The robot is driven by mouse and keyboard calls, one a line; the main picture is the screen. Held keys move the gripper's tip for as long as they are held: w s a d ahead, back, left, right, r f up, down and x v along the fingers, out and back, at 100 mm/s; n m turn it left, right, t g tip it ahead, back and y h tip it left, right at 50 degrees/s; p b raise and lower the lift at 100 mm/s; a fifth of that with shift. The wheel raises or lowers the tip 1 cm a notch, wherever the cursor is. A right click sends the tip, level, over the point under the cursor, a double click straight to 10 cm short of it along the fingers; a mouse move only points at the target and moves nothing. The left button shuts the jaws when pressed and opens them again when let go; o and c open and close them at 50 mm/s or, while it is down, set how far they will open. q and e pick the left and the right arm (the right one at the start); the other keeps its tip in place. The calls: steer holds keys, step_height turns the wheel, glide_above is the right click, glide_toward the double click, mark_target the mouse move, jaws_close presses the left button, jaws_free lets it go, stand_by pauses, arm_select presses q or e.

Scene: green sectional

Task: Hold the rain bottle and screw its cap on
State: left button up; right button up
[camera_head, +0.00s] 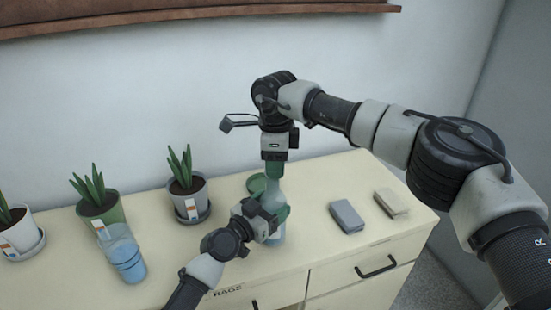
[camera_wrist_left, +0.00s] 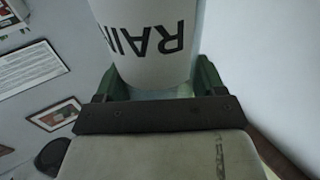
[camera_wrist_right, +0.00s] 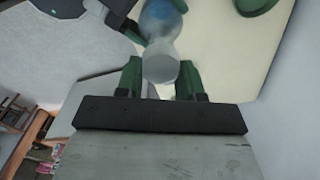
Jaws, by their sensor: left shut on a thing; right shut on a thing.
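In the left wrist view, the white label reading RAIN (camera_wrist_left: 150,40) sits upside down between the green fingers. My right gripper (camera_head: 274,167) points straight down over the bottle's top. In the right wrist view, its green fingers are shut on the pale cap (camera_wrist_right: 160,69), in line with the bottle neck. I cannot tell whether the cap is fully seated.
A green saucer (camera_head: 257,183) lies close behind the bottle. A grey block (camera_head: 346,216) and a beige block (camera_head: 391,203) lie to the right. The drawer front reads RAGS (camera_head: 228,291).

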stand_by(0.5)
steer(key=shift+f, duration=0.9)
steer(key=shift+f, duration=0.5)
